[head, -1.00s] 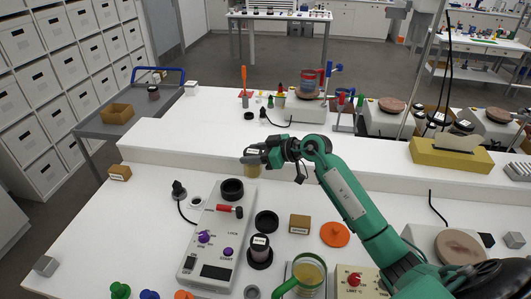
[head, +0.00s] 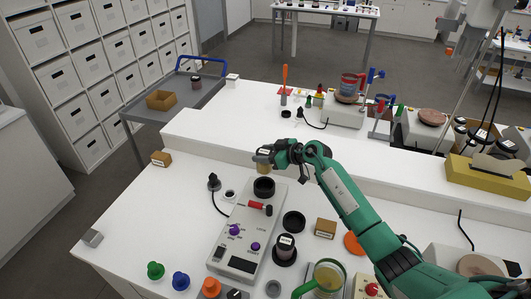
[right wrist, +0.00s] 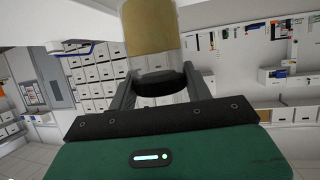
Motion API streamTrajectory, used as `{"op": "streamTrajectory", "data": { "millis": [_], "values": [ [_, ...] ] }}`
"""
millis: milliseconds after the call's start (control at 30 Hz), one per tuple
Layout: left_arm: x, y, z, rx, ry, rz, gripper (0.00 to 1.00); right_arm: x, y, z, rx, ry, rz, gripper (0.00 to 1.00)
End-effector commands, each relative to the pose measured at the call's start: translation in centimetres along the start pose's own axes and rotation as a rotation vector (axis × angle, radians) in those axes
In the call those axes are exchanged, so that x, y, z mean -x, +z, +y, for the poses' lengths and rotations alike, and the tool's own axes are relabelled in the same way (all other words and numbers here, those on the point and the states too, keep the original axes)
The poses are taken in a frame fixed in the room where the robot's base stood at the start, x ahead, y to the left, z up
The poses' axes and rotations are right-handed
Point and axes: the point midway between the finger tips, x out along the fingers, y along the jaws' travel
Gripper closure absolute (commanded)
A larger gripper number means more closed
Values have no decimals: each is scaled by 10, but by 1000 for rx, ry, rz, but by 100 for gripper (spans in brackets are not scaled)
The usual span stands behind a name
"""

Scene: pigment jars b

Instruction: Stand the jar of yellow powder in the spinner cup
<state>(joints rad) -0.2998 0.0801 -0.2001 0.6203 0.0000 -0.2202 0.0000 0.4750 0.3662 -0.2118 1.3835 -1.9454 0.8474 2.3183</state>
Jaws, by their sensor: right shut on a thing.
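My right gripper (head: 268,153) is shut on the jar of yellow powder (head: 264,168), near its dark lid. The jar hangs upright with its ochre-yellow body below the fingers. In the right wrist view the jar (right wrist: 152,28) shows between the fingers (right wrist: 158,85), its black lid nearest the palm. The spinner cup (head: 264,188) is a black round cup at the far end of the grey spinner box (head: 240,240). In the head view the jar shows just above the cup, apart from it. The cup's inside is only partly visible. My left gripper is not in view.
A dark jar (head: 286,245) stands on a black base right of the spinner box. A black ring (head: 293,221), a cardboard block (head: 325,228) and a green-handled mug (head: 327,276) are nearby. A raised white shelf (head: 220,130) runs behind. The table's left part is mostly clear.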

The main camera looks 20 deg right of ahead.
Motion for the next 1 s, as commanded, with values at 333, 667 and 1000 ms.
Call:
{"op": "streamTrajectory", "data": {
  "millis": [333,667,1000],
  "values": [
    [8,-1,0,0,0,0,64,-7,16,0,-2,0,-1,87],
    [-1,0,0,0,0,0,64,-18,44,0,-1,0,-1,87],
    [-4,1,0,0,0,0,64,-22,53,0,0,0,0,87]
  ]
}}
